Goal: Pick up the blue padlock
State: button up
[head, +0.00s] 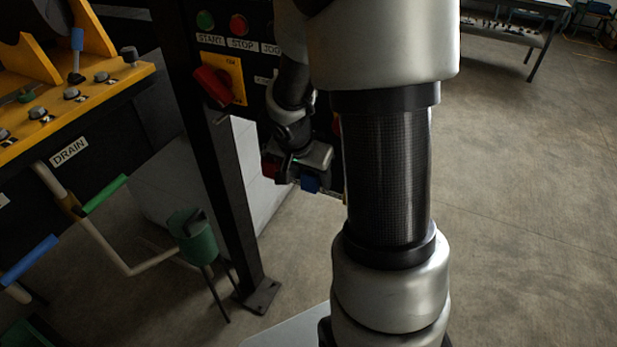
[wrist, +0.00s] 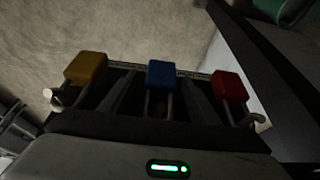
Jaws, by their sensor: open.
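The blue padlock (wrist: 161,74) hangs by its shackle in the middle of a row in the wrist view. My gripper (wrist: 159,88) is open, its dark fingers on the left and right of the blue padlock with a gap on each side. In the head view my gripper (head: 301,172) is at the lower edge of the dark panel, and the blue padlock (head: 310,184) shows just below it. I cannot tell how deep the padlock sits between the fingers.
A yellow padlock (wrist: 86,68) hangs to the left and a red padlock (wrist: 229,86) to the right, each close outside a finger. A control panel with a red rotary switch (head: 213,86) stands beside my arm. A green funnel (head: 190,230) stands lower left.

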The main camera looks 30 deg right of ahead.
jog(key=c, duration=1.2)
jog(key=shift+r, duration=0.55)
jog(key=shift+s+a+r, duration=0.15)
jog(key=shift+a, duration=0.1)
jog(key=s+a+b, duration=0.4)
jog(key=s+a, duration=0.6)
jog(key=a, duration=0.3)
jog(key=shift+s+a+r+b, duration=0.15)
jog(key=shift+s+a+b, duration=0.2)
jog(key=shift+a+b, duration=0.05)
jog(key=shift+r, duration=0.15)
